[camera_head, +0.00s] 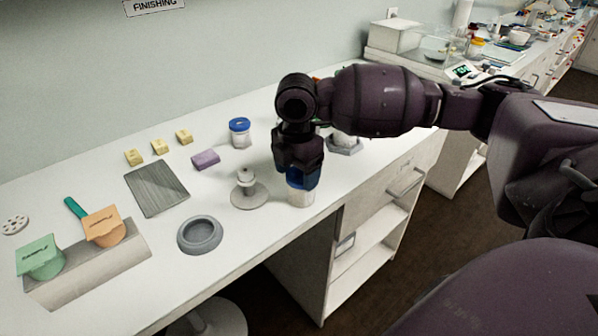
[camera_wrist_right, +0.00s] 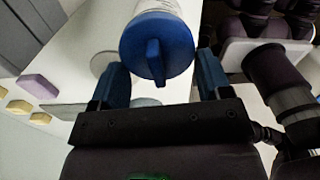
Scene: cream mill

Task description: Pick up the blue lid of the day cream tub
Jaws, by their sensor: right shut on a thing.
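The day cream tub (camera_head: 300,198) is a white tub near the front edge of the bench, upright under my right gripper (camera_head: 303,179). Its blue lid (camera_wrist_right: 176,42) is round with a raised bar across the top, and the tub's white wall shows behind it in the right wrist view. In the head view the fingers mostly hide the lid. No gap shows between lid and tub. My left gripper is not in view.
Another white jar with a blue lid (camera_head: 239,126) stands behind, to the left. A small round stand (camera_head: 249,195), a grey ring dish (camera_head: 200,235), a purple block (camera_head: 206,159) and a grey board (camera_head: 157,189) lie left. A grey-white object (camera_head: 345,145) sits close right.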

